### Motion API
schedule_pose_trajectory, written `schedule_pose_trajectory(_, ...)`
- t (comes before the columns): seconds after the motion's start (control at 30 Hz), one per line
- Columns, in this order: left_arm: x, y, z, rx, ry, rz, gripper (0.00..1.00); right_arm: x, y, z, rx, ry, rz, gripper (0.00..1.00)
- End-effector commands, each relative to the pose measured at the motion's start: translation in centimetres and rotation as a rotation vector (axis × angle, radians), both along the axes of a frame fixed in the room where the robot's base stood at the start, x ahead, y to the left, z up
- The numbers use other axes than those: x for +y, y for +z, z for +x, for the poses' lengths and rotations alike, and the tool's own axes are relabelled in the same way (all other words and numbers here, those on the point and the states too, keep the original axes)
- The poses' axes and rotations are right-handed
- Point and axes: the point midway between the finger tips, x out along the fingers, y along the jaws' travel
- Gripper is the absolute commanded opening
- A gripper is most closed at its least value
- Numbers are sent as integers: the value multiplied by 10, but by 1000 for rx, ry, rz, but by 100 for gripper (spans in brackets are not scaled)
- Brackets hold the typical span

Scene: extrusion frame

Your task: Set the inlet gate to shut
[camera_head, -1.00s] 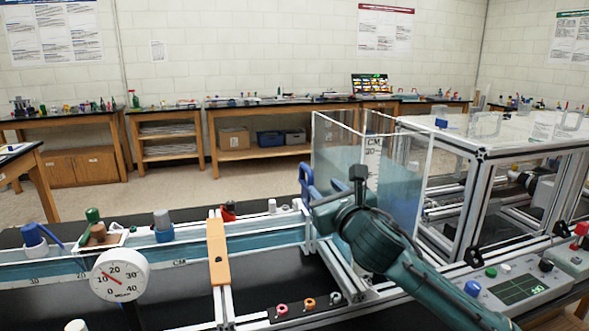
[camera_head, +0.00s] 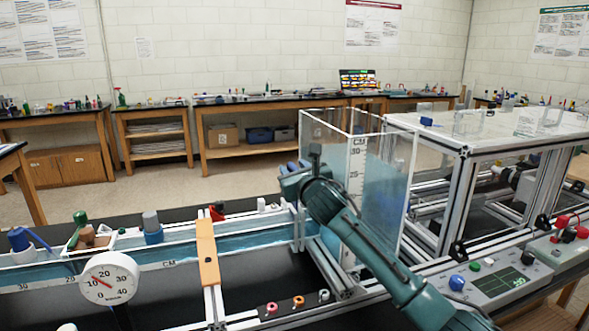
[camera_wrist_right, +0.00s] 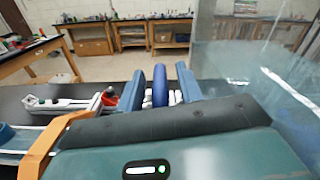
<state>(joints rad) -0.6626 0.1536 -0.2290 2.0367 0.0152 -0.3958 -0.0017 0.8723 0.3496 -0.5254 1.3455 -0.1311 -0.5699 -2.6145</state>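The inlet gate's blue handle (camera_wrist_right: 160,88) stands upright between the two fingers of my right gripper (camera_wrist_right: 160,78) in the right wrist view. Gaps show on both sides of the handle, so the fingers are open around it and not clamped. In the head view my right gripper (camera_head: 291,170) is at the channel's end, beside the clear water tank (camera_head: 385,190), and mostly covers the handle. The gate plate itself is hidden. My left gripper is not in view.
A long water channel (camera_head: 265,240) runs left from the tank, with an orange crosspiece (camera_head: 208,255) and a round dial gauge (camera_head: 108,278). A control box (camera_head: 500,284) with knobs is at the right. A framed white-topped bench (camera_head: 490,133) stands behind it.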

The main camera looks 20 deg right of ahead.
Motion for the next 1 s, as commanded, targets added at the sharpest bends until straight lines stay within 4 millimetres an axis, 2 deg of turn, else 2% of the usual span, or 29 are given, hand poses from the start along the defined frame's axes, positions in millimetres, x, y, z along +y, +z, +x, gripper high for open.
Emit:
schedule_pose_trajectory(0.27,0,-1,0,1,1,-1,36,0,0,1,-1,0,0,36)
schedule_pose_trajectory(0.7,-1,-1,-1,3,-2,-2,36,0,0,1,-1,0,1,0)
schedule_pose_trajectory(1.0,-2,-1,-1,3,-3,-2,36,0,0,1,0,-1,0,0)
